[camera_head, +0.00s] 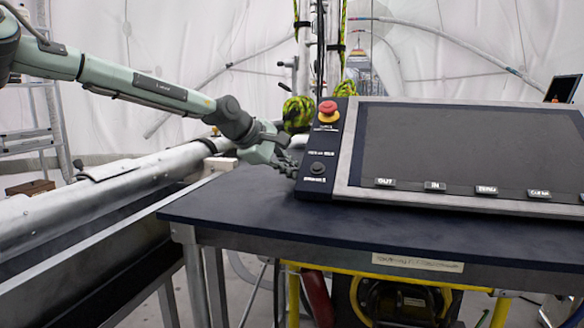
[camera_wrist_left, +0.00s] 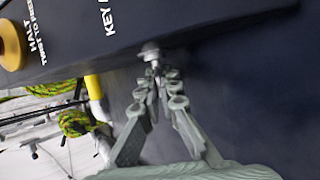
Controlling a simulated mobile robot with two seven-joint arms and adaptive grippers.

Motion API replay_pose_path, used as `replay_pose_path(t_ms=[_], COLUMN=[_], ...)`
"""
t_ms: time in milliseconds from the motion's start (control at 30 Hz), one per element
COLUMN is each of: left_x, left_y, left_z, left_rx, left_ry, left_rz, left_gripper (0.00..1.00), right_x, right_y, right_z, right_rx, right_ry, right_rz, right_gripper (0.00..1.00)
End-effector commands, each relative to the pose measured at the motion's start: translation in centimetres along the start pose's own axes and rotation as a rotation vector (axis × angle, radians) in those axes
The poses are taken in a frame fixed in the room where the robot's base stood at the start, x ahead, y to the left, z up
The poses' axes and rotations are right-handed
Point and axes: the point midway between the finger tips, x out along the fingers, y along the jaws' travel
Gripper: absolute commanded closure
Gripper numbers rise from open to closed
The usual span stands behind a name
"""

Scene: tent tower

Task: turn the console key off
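The console (camera_head: 343,155) stands on a dark table, with a narrow control panel along its left end. The silver key (camera_wrist_left: 150,52) shows in the left wrist view at the console's edge, near the white "KEY" lettering. My left gripper (camera_head: 293,167) reaches in from the left to the panel's left edge. In the left wrist view its fingers (camera_wrist_left: 156,70) come together at the key and appear shut on it. The fingers hide part of the key, and its turn position cannot be read. My right gripper is not in view.
A red stop button on a yellow base (camera_head: 328,112) sits higher on the panel; a dark round knob (camera_head: 317,168) is lower. The dark tabletop (camera_head: 300,220) is clear in front. A silver rail (camera_head: 110,190) runs along the left. Coiled yellow-green rope (camera_head: 298,112) hangs behind.

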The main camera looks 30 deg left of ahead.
Motion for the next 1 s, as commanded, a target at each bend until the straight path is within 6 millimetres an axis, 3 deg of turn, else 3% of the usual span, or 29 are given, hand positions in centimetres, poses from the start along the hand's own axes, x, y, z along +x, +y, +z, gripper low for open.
replay_pose_path(t_ms=[367, 567, 867, 1000], left_x=[0.03, 0.03, 0.00, -0.89], left_y=[-0.04, -0.03, -0.06, 0.02], left_z=[0.01, 0.02, 0.00, 0.02], left_rx=[-0.002, -0.002, -0.001, -0.001], left_ry=[-0.001, -0.001, 0.000, -0.001], left_rz=[-0.005, -0.005, -0.005, -0.004], left_gripper=[1.00, 0.76, 0.76, 0.76], right_x=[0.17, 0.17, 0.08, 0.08], right_y=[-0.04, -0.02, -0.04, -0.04], right_z=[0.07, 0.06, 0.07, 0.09], right_rx=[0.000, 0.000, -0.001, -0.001], right_ry=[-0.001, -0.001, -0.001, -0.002], right_rz=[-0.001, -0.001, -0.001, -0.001], right_gripper=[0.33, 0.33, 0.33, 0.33])
